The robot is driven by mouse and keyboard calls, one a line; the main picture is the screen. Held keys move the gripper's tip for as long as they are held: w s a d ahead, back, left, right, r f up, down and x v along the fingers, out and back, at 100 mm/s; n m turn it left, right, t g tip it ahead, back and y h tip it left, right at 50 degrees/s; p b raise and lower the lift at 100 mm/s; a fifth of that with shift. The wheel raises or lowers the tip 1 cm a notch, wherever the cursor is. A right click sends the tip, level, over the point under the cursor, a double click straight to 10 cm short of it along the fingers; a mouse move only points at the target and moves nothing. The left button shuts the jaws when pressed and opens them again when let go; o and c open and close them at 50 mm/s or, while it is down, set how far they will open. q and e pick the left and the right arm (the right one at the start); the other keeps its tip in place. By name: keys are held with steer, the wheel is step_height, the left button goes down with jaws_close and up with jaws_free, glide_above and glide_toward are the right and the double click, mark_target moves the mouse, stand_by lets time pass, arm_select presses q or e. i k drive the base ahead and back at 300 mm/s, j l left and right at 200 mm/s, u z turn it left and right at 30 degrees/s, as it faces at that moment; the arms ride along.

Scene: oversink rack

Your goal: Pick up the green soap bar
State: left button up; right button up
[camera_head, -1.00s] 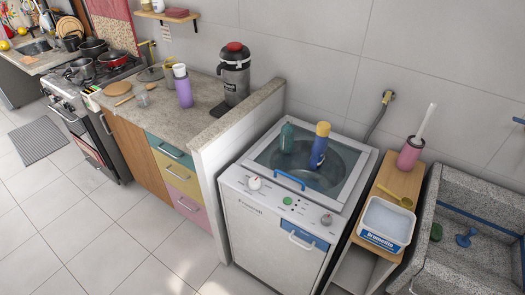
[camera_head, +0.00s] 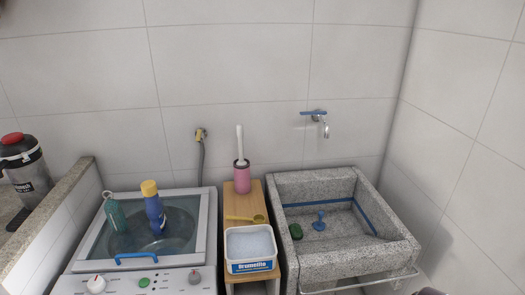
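The green soap bar (camera_head: 296,231) is a small dark green oval. It lies inside the grey granite sink (camera_head: 345,266), at the left side of its basin.
A blue plunger-like piece (camera_head: 319,221) stands in the basin, right of the soap. A tap (camera_head: 320,118) is on the wall above. Left of the sink, a wooden stand holds a white powder tub (camera_head: 251,250), a yellow spoon (camera_head: 246,218) and a pink brush holder (camera_head: 242,178). A washing machine (camera_head: 75,285) stands further left.

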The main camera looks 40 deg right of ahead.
mark_target(295, 231)
steer(key=z, duration=1.6)
steer(key=l+u, duration=0.2)
steer(key=j, duration=0.1)
